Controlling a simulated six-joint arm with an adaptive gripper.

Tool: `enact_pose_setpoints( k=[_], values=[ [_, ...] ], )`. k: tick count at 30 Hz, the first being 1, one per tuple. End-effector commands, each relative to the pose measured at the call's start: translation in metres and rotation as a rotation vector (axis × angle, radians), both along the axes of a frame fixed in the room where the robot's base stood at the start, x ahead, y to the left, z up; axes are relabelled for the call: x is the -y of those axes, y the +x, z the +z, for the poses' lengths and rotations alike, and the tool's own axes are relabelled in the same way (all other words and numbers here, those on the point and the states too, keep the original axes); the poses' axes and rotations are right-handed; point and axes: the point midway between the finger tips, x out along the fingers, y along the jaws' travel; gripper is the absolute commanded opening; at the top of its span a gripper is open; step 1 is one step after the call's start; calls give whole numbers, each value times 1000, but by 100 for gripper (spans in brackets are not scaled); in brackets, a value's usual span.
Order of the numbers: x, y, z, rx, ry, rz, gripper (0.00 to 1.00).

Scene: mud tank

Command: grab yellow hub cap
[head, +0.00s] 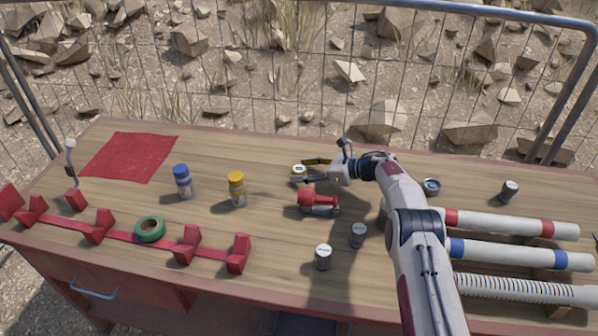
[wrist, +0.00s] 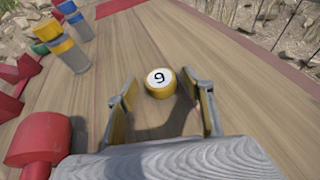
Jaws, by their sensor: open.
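The yellow hub cap (wrist: 160,84) is a short round piece with yellow sides and a white top marked with a digit that reads as 6 or 9. It sits on the wooden table, and in the head view (head: 298,171) it is at the fingertips. My gripper (wrist: 166,92) is open, with one finger to the left of the cap and one to the right. The cap lies between the fingertips, toward their far end. In the head view my gripper (head: 318,166) reaches in from the right, low over the table.
A red tool (head: 318,201) lies close in front of my gripper. A yellow-capped jar (head: 237,188) and a blue-capped jar (head: 183,181) stand to the left. Pipes (head: 515,254) lie at right. A red mat (head: 130,157) lies back left.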

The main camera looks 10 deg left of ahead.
Motion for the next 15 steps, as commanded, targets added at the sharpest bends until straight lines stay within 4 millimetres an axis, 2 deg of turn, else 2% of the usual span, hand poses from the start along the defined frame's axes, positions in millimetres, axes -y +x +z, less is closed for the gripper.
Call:
enact_pose_setpoints(
  k=[14, 15],
  values=[
    [0, 0, 0, 0, 0, 0, 52],
    [0, 0, 0, 0, 0, 0, 47]
  ],
)
